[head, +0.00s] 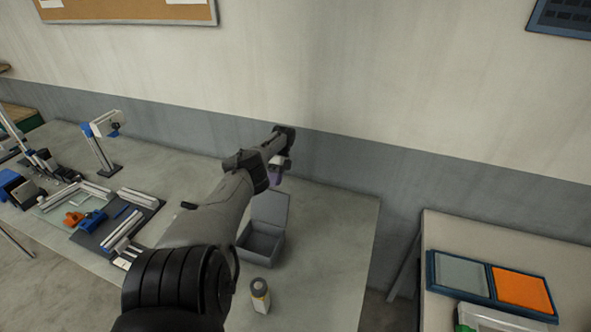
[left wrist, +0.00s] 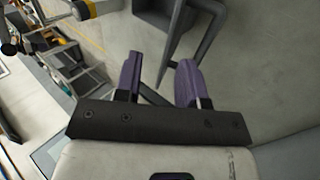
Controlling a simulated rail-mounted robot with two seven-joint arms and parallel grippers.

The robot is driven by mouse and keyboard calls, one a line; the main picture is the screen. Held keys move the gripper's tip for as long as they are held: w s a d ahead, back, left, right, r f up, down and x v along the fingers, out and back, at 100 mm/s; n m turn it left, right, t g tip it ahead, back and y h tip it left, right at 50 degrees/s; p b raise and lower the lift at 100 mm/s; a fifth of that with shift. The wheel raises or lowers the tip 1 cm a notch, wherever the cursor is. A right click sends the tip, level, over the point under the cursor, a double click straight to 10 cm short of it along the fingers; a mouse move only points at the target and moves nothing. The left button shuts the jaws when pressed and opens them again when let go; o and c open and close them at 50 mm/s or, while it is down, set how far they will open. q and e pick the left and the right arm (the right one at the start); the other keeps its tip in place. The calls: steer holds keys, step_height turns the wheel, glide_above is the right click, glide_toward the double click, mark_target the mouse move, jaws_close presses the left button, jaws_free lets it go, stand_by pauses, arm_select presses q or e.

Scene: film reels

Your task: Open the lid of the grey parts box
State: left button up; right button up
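The grey parts box (head: 262,245) stands on the grey worktable, right of my left arm. Its lid (head: 271,210) stands up at the back, and the inside of the box shows. My left gripper (head: 276,176) has purple fingers and is just above the lid's top edge. In the left wrist view the gripper (left wrist: 158,78) is open, with a clear gap between its fingers and nothing held. Grey panels of the box (left wrist: 178,42) show just beyond the fingertips; whether they touch is unclear. My right gripper is out of view.
A small bottle with a grey cap (head: 260,296) stands in front of the box. White rails, blue and orange parts and a lamp-like stand (head: 103,145) fill the table's left. A blue-framed tray (head: 491,312) sits on the right table. The worktable right of the box is clear.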

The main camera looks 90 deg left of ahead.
arm_select(q)
steer(key=w+d+r+p, duration=0.5)
steer(key=w+d+p, duration=0.1)
steer(key=w, duration=0.1)
steer(key=shift+w+r, duration=0.15)
steer(key=shift+r, duration=0.15)
stand_by(0.7)
